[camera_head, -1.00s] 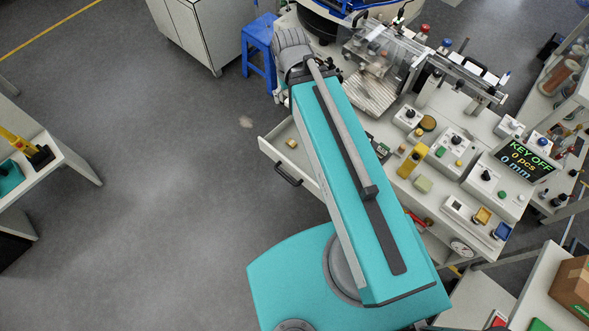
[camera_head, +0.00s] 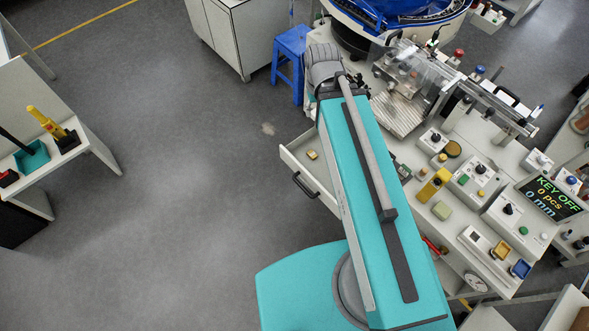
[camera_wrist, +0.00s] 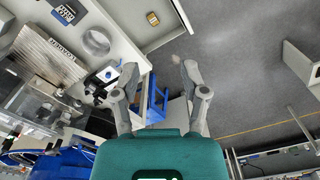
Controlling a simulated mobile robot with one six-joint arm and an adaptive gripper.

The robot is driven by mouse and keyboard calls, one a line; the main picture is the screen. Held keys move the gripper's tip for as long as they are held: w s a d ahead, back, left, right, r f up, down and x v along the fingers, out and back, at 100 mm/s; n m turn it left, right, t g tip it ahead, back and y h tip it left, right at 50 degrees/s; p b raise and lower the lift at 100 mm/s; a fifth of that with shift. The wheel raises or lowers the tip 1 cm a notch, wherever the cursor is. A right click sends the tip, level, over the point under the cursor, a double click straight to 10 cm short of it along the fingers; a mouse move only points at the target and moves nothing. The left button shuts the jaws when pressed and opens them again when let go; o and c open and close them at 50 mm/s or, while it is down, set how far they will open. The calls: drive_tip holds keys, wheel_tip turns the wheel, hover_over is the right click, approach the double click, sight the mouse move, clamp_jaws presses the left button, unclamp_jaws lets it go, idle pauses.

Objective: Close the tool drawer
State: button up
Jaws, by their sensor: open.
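The tool drawer (camera_head: 329,185) stands pulled out from the left side of the workbench in the head view, with a dark bar handle (camera_head: 305,186) on its front. A small yellowish item (camera_head: 312,154) lies in it. My teal arm covers part of the drawer and its joint with the bench. In the wrist view part of the open drawer (camera_wrist: 165,22) shows at the top, with a small item inside. My gripper (camera_wrist: 158,75) is open and empty, its fingers apart, and does not touch the drawer. In the head view my arm hides the gripper.
A blue stool (camera_head: 290,58) stands beside the bench, behind the drawer; it shows between my fingers in the wrist view. The bench (camera_head: 455,215) carries control boxes and a display. A side table (camera_head: 60,165) stands at the left. Floor left of the drawer is clear.

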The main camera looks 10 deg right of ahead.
wheel_tip(320, 180, down, 4)
drive_tip(key=b, duration=0.3)
drive_tip(key=shift+f+b, duration=0.15)
drive_tip(key=shift+b, duration=0.2)
clamp_jaws()
wheel_tip(320, 180, down, 5)
drive_tip(key=b, duration=0.4)
drive_tip(key=shift+b, duration=0.35)
drive_tip(key=shift+r, duration=0.2)
